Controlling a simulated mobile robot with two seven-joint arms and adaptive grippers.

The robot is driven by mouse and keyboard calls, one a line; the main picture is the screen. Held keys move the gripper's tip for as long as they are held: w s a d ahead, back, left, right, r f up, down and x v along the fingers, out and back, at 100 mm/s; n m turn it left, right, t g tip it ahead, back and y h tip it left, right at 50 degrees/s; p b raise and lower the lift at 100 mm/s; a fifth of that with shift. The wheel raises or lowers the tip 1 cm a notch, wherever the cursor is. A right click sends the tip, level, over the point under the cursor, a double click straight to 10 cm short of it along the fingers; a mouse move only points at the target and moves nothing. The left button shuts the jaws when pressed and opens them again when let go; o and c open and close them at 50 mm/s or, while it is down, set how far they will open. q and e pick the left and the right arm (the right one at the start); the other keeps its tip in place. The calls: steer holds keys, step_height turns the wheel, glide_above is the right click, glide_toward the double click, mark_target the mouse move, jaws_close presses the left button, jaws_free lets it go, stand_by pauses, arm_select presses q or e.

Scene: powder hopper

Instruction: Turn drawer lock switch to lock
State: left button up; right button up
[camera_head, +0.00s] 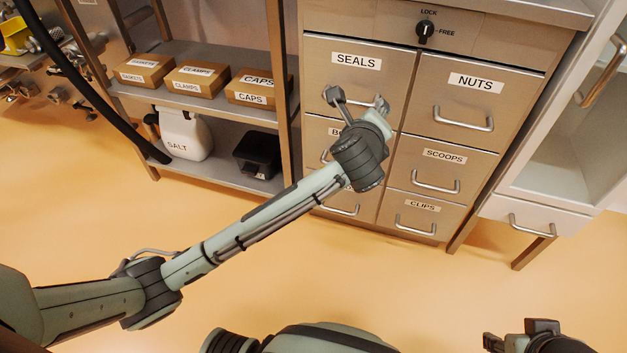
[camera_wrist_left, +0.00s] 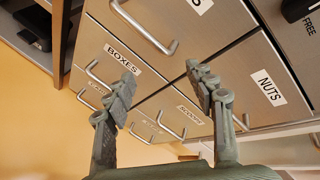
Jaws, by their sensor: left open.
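The drawer lock switch (camera_head: 425,31) is a black knob on the top panel of the metal drawer cabinet (camera_head: 480,52). LOCK is printed above it and FREE to its right; I cannot tell for certain which its pointer faces. Part of the dark switch (camera_wrist_left: 298,8) shows at the top right of the left wrist view, by the FREE label. My left gripper (camera_head: 358,101) is open and empty in front of the SEALS drawer, below and left of the switch. Its spread fingers also show in the left wrist view (camera_wrist_left: 162,90). My right gripper (camera_head: 520,340) is partly cut off at bottom right.
Labelled drawers with bar handles, such as NUTS (camera_head: 463,123) and SCOOPS (camera_head: 436,188), lie below the switch panel. A shelf on the left holds boxes (camera_head: 196,84), a white SALT container (camera_head: 185,137) and a black bin (camera_head: 257,155). A white cabinet (camera_head: 550,165) stands right.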

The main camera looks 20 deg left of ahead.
arm_select(q)
steer(key=s+a+f+n+g+p, duration=0.1)
steer(key=s+a+f+n+g, duration=0.1)
steer(key=s+a+f+n, duration=0.2)
steer(key=s+a+f+n+g, duration=0.2)
steer(key=s+a+f+n, duration=0.2)
steer(key=f+n, duration=0.2)
steer(key=shift+s+a+f+p, duration=0.2)
steer(key=shift+f+p, duration=0.15)
steer(key=shift+f, duration=0.95)
arm_select(e)
steer(key=shift+r, duration=1)
